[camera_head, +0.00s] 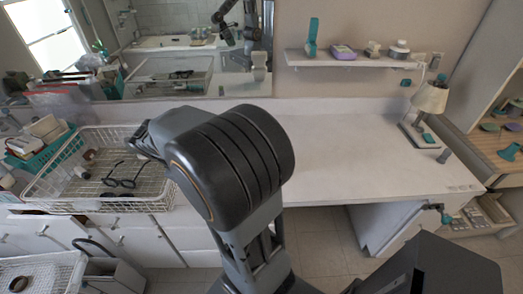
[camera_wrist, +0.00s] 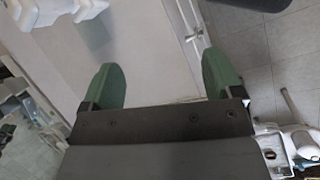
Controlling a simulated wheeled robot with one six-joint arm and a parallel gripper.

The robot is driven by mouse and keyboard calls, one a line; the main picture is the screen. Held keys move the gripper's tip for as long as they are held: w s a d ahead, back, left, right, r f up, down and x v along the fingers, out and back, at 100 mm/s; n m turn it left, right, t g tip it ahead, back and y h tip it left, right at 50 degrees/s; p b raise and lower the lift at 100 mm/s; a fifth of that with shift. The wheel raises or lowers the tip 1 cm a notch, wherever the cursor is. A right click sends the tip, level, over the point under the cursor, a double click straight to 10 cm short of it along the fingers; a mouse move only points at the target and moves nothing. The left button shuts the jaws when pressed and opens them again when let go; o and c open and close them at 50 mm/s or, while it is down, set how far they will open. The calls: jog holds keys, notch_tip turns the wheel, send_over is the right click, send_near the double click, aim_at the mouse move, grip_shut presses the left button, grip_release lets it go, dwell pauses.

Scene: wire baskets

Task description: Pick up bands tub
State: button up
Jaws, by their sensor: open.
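I cannot tell for certain which thing is the bands tub. A small round grey-and-white tub (camera_head: 398,50) stands on the wall shelf in the head view, but no label can be read. My gripper (camera_wrist: 163,82) is open in the wrist view, with its two green fingertips wide apart and nothing between them. Past the fingers is a plain white surface. In the head view my own arm fills the middle and hides part of the counter; the fingertips cannot be made out there.
A white wire basket (camera_head: 118,205) on the left holds dark glasses (camera_head: 122,182). Another wire basket (camera_head: 45,262) is at lower left. The shelf (camera_head: 345,62) also holds a purple box (camera_head: 343,52). The white counter (camera_head: 350,150) is mostly clear, with a lamp (camera_head: 430,98) at its right end.

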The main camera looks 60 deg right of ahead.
jog(key=d+f+n+g+h, duration=0.25)
jog(key=d+f+g, duration=0.2)
jog(key=d, duration=0.55)
jog(key=d+f+n+g+h, duration=0.25)
jog(key=d+g, duration=0.35)
jog(key=d, duration=0.4)
jog(key=shift+m+h, duration=0.3)
jog(key=shift+m, duration=0.1)
jog(key=shift+d+p+x, duration=0.2)
jog(key=shift+p+x, duration=1.1)
jog(key=shift+x, duration=1.55)
jog(key=shift+w, duration=0.15)
jog(key=c, duration=1.3)
jog(key=shift+o, duration=0.2)
